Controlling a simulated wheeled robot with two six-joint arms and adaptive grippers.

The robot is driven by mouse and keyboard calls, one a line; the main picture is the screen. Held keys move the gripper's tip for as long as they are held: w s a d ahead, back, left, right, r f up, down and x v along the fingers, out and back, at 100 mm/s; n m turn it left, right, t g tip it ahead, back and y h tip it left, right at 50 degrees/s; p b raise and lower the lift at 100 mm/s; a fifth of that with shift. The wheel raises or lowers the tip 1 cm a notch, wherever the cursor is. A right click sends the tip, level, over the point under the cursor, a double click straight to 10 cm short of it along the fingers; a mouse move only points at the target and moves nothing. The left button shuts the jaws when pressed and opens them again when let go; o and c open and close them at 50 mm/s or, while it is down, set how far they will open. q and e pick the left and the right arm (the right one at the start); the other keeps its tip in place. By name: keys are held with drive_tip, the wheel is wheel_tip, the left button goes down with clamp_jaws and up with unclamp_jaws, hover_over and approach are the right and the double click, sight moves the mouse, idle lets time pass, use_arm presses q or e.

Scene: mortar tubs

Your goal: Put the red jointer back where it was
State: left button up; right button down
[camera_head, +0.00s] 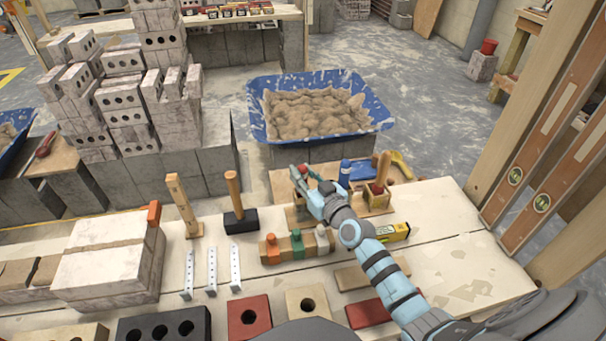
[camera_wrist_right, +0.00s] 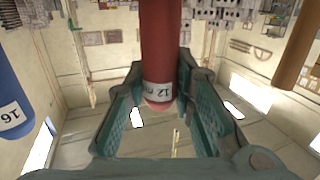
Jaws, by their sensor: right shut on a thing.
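The red jointer (camera_head: 304,169) is in my right gripper (camera_head: 306,182); only a little of its red shows in the head view. In the right wrist view its red handle (camera_wrist_right: 162,45), with a white "12" label, stands between the fingers of the right gripper (camera_wrist_right: 160,95). A blue handle (camera_head: 345,172) stands just right of the gripper; in the wrist view a blue handle (camera_wrist_right: 10,105) marked 16 is at the left. A wooden holder (camera_head: 376,205) is beside and partly behind my right arm. The jointer's lower end is hidden. My left gripper is out of view.
A block with coloured pegs (camera_head: 297,247), a mallet (camera_head: 234,205) and a yellow level (camera_head: 394,232) lie close by. A blue mortar tub (camera_head: 318,137) stands behind; brick stacks (camera_head: 110,265) are left.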

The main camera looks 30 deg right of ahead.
drive_tip(key=c, duration=1.3)
unclamp_jaws()
drive_tip(key=shift+f, duration=0.1)
drive_tip(key=shift+s, duration=0.25)
drive_tip(key=s, duration=1.1)
drive_tip(key=shift+s+d+r, duration=0.25)
drive_tip(key=shift+d+r, duration=0.1)
drive_tip(key=shift+d, duration=0.05)
